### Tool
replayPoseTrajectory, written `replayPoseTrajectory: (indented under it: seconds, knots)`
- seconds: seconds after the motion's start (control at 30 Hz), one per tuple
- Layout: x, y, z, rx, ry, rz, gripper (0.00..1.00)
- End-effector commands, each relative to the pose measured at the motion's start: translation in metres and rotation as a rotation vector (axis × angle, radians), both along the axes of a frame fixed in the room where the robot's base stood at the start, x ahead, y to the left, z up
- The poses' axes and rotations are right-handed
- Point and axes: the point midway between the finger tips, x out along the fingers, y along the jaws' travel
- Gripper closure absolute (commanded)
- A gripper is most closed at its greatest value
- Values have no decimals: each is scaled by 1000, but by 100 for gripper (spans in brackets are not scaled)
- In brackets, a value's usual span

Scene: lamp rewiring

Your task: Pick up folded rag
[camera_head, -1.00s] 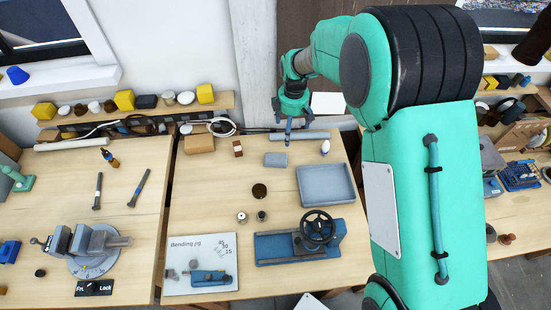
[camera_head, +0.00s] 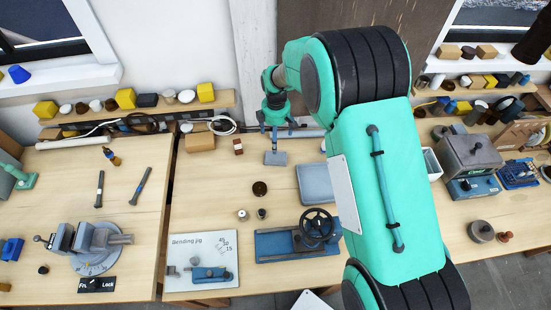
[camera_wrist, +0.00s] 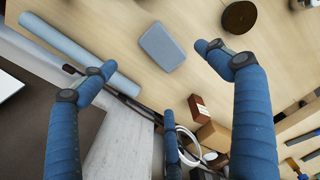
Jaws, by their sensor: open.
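The folded rag (camera_head: 275,159) is a small grey-blue rectangular pad lying flat on the wooden bench, left of the grey tray. It also shows in the wrist view (camera_wrist: 161,47), lying between the spread fingers and apart from them. My gripper (camera_head: 276,138) has its blue fingers wide apart and pointing down, and is empty. In the head view one finger overlaps the rag's far edge; the wrist view shows no touch. The fingers also show in the wrist view (camera_wrist: 158,72).
The grey tray (camera_head: 316,184) is close to the rag's right, partly hidden by my arm. A grey-blue tube (camera_wrist: 82,55) lies along the bench's back edge. A small brown block (camera_head: 238,146) and a larger tan block (camera_head: 200,142) stand left. Bare wood lies in front of the rag.

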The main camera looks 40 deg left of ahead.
Motion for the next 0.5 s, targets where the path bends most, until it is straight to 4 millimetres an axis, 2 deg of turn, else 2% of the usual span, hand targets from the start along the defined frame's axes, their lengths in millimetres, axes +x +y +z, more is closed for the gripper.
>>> replayPoseTrajectory:
  seconds: [0.3, 0.5]
  knots:
    - [0, -1, -48, -2, 1, 0, 11]
    - [0, 0, -67, 0, 0, 0, 11]
